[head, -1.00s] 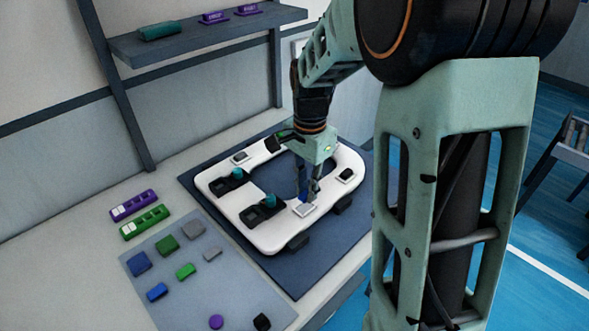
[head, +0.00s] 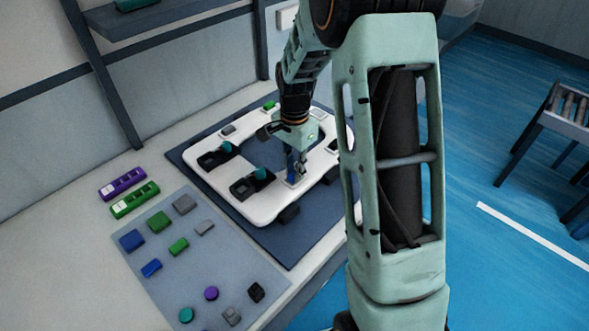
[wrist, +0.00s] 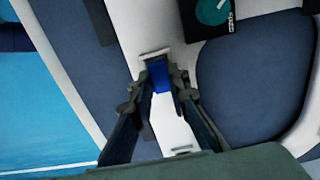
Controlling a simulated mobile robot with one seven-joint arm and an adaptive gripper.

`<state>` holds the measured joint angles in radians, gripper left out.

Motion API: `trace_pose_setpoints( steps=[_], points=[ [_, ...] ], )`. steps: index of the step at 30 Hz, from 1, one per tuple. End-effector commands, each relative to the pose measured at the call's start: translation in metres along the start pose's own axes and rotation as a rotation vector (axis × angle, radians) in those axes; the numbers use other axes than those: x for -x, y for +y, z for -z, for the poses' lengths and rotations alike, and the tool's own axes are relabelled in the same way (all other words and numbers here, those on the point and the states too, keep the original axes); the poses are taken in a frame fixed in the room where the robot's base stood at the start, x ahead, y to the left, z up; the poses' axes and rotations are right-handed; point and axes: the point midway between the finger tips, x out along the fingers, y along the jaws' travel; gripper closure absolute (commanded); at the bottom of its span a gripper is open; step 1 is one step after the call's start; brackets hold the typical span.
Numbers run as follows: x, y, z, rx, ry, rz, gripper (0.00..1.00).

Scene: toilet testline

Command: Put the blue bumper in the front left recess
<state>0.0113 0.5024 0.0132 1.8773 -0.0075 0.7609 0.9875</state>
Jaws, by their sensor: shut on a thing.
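My gripper (head: 292,176) points down over the near side of the white toilet seat ring (head: 258,208). It is shut on the blue bumper (wrist: 158,76), which shows between the fingertips in the wrist view. The bumper is at a pale-rimmed rectangular recess (wrist: 153,54) in the ring; the same recess shows under the fingers in the head view (head: 297,183). The fingers hide part of the bumper and recess, so I cannot tell whether it is seated.
Black hinge blocks with teal knobs (head: 252,184) stand close left of my gripper. The ring lies on a dark blue mat (head: 287,252). A grey-blue mat (head: 195,262) with several loose blocks lies in front, beside purple (head: 122,184) and green (head: 135,200) holders.

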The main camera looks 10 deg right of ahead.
Motion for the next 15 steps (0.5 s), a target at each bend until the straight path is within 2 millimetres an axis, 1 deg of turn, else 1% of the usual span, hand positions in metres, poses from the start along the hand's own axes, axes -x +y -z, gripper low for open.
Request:
trace_pose_setpoints(
  steps=[5,6,9,10,15],
  points=[
    [-0.0051,0.0001,0.0,0.0,0.0,0.0,0.96],
    [-0.0034,0.0,0.0001,0.0,0.0,0.0,0.8],
    [-0.0032,0.0,0.0,0.0,0.0,0.0,0.69],
    [-0.0032,0.0,0.0,0.0,0.0,0.0,0.67],
    [-0.0031,0.0,0.0,0.0,0.0,0.0,0.67]
  ],
)
